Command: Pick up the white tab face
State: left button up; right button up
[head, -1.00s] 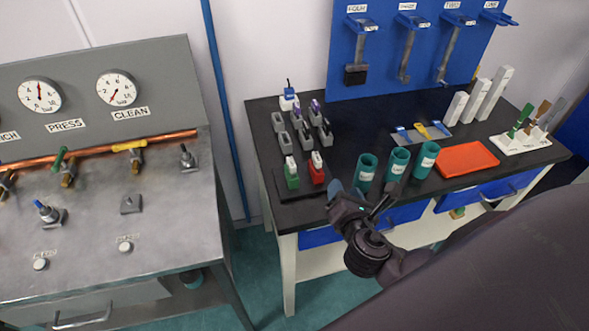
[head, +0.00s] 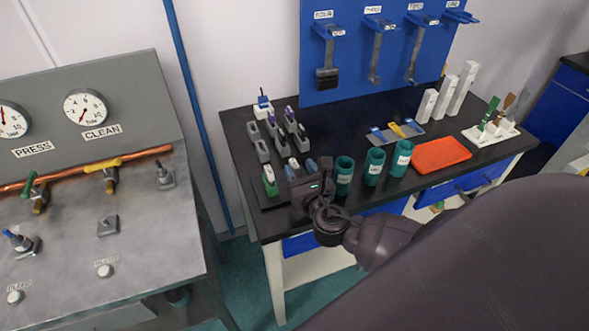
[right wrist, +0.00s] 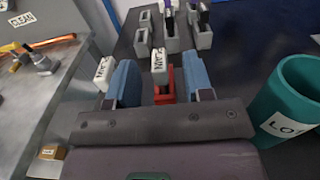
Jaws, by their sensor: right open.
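Two white tabs stand upright at the near left corner of the black bench. One white tab (right wrist: 160,65), lettered and apparently reading PLAIN, stands in a red holder (right wrist: 164,88); in the head view its top (head: 294,163) shows by my gripper. The other white tab (right wrist: 104,70) is further left, and its green holder (head: 270,187) shows in the head view. My right gripper (right wrist: 158,80) is open, its blue fingers on either side of the tab in the red holder, apparently without gripping it. The gripper (head: 301,169) hides most of the red holder in the head view.
Several grey holders (head: 262,150) stand behind the tabs. Green cups (head: 344,177) stand close right of my gripper, with an orange tray (head: 440,154) beyond. A grey panel bench (head: 90,240) with gauges is at left.

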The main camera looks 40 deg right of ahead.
aim_at(297, 169)
jog(key=shift+f+x, duration=0.15)
jog(key=shift+x, duration=0.95)
jog(key=shift+f+x, duration=0.15)
jog(key=shift+x, duration=0.95)
jog(key=shift+a, duration=0.15)
grip_shut()
